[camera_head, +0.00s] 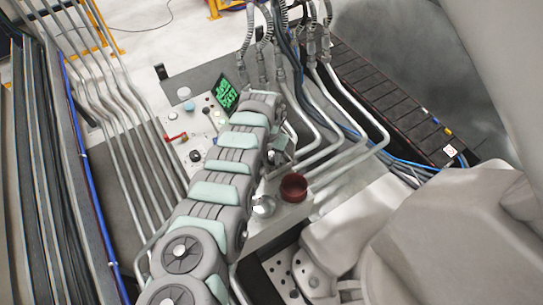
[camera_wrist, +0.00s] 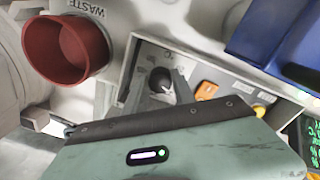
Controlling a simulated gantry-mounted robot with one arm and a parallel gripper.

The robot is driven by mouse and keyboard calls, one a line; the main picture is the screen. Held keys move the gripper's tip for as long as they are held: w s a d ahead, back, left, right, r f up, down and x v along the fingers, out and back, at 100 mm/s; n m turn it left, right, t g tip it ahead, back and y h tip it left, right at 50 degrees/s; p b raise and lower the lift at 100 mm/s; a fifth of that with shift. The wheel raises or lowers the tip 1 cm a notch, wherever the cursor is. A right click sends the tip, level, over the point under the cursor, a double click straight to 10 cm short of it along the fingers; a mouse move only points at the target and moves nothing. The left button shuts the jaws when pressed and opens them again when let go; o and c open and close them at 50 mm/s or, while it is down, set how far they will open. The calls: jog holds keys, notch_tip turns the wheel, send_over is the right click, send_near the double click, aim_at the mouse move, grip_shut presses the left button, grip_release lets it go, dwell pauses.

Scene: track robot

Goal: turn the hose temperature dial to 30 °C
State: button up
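A dark round dial (camera_wrist: 160,80) sits in a recessed grey panel in the wrist view, with a lighter spot on its face. Its scale and pointed temperature are too small to read. My gripper (camera_wrist: 162,88) shows as two grey fingers, apart, pointing toward the panel. The dial appears between them; I cannot tell whether they touch it. The green-grey gripper body hides the panel's lower part. In the head view my arm covers this area, and the gripper end (camera_head: 280,152) is only partly visible at the arm's right side.
A red cup-like port (camera_wrist: 65,48) marked WASTE is left of the dial; it also shows in the head view (camera_head: 293,187). An orange switch (camera_wrist: 206,90) and yellow knob (camera_wrist: 260,110) lie right. A blue block (camera_wrist: 275,35) overhangs. A green-lettered screen (camera_head: 226,94) stands behind; pipes crowd around.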

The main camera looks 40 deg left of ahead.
aim_at(271, 157)
grip_shut()
jog(key=m, duration=0.4)
dwell(0.4)
jog(key=o, duration=0.5)
grip_release()
jog(key=shift+r, duration=0.1)
jog(key=r, duration=0.3)
jog(key=r+p, duration=0.1)
jog(key=r, duration=0.6)
jog(key=shift+a+r+p, duration=0.25)
jog(key=shift+r+p, duration=0.05)
